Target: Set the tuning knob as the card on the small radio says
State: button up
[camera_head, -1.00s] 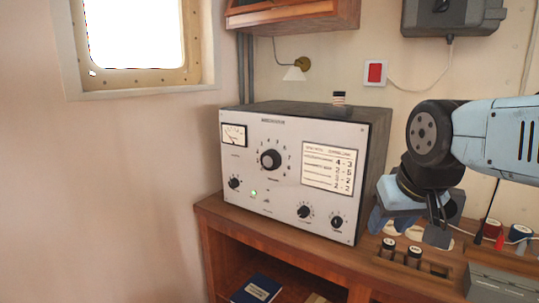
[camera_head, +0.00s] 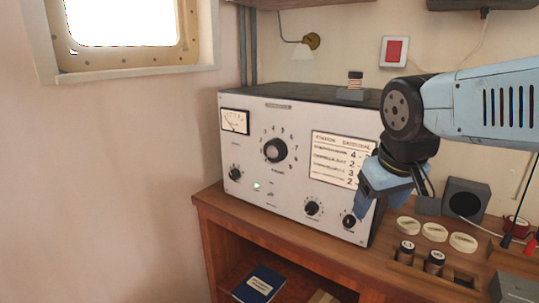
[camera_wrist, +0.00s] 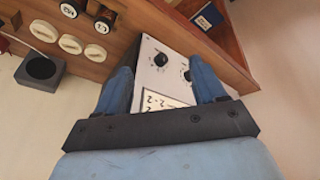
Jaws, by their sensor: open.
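A grey radio (camera_head: 240,150) with a pale front panel stands on the wooden counter. Its large black knob (camera_head: 275,150) sits inside a ring of numbers; I cannot read where it points. A printed card (camera_head: 338,157) is on the panel's right; its small text is unreadable and its right edge is covered by my gripper. Smaller black knobs (camera_head: 312,208) line the panel's bottom. My gripper (camera_head: 396,205) is open and empty at the radio's lower right corner. In the wrist view, two small knobs (camera_wrist: 160,60) and part of the card (camera_wrist: 160,103) show between the fingers (camera_wrist: 161,75).
Pale round discs (camera_head: 435,231), dark jars (camera_head: 406,251) in a wooden rack and a dark speaker-like box (camera_head: 466,202) are on the counter's right. A small object (camera_head: 355,82) stands on the radio. A blue book (camera_head: 259,283) lies on the shelf below. Space before the panel's left is clear.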

jog(key=o, duration=0.4)
jog(key=w+n+g+h, duration=0.1)
jog(key=n, duration=0.1)
jog(key=w+a+f+n+h, duration=0.1)
jog(key=n, duration=0.2)
jog(key=w+f+n+g+h, duration=0.1)
jog(key=w+n+h, duration=0.1)
jog(key=shift+a+n+g, duration=0.2)
jog(key=shift+n+g, duration=0.1)
jog(key=n+t+h, duration=0.6)
jog(key=n+t, duration=0.6)
jog(key=n, duration=0.7)
send_near(273, 153)
jog(key=x, duration=0.8)
jog(key=shift+w, duration=0.35)
jog(key=c, duration=1)
jog(key=shift+d, duration=0.3)
jog(key=shift+a, duration=0.15)
